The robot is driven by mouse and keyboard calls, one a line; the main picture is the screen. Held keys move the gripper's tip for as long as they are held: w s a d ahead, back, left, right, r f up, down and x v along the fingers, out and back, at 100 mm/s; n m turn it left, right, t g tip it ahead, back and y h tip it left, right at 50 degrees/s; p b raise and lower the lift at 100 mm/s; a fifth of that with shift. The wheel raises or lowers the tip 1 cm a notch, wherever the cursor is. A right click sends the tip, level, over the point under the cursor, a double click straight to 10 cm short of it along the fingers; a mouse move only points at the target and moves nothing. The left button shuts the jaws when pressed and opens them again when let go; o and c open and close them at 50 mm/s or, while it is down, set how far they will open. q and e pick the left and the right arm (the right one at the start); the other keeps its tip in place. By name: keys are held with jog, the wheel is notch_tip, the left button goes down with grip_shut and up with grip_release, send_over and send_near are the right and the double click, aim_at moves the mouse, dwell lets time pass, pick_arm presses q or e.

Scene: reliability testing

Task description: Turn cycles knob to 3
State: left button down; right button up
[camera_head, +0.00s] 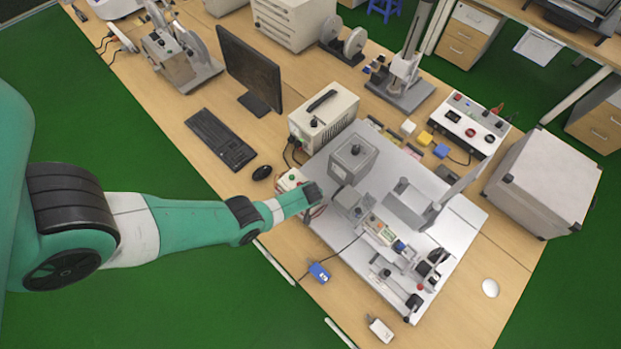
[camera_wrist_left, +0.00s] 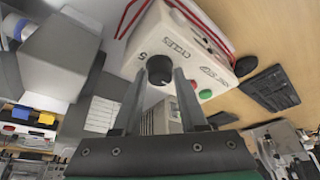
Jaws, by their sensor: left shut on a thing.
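A small cream control box (camera_wrist_left: 175,45) fills the upper middle of the left wrist view, with red wires along it. The black cycles knob (camera_wrist_left: 159,69) is on its face, beside a label reading CYCLES and a digit that looks like 5. My left gripper (camera_wrist_left: 160,76) has its fingertips on either side of the knob, shut on it. The knob's pointer cannot be made out. In the head view the control box (camera_head: 291,179) sits at the bench's front edge, partly hidden by my left gripper (camera_head: 316,192). My right gripper is not in view.
A green button (camera_wrist_left: 205,94) is near the knob on the box face. In the head view a grey machine plate (camera_head: 465,215) with fixtures lies right of my gripper. A cream power unit (camera_head: 322,117), black mouse (camera_head: 262,173) and keyboard (camera_head: 220,138) are behind.

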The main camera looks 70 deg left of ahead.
pick_arm(q)
jog(key=m+t, duration=0.1)
jog(key=m, duration=0.2)
jog(key=shift+s+a+p, duration=0.1)
jog(key=shift+s+p, duration=0.05)
jog(key=shift+p, duration=0.2)
jog(key=m+t+h, duration=0.1)
jog(key=m, duration=0.1)
jog(key=shift+m, duration=0.3)
jog(key=m+h, duration=0.1)
jog(key=m, duration=0.1)
jog(key=shift+a+m, duration=0.1)
jog(key=shift+m, duration=0.2)
jog(key=shift+m+t+h+b, duration=0.45)
jog(key=shift+m+h, duration=0.15)
jog(key=shift+m, duration=0.9)
jog(key=shift+s, duration=0.1)
jog(key=shift+c, duration=2.2)
grip_release()
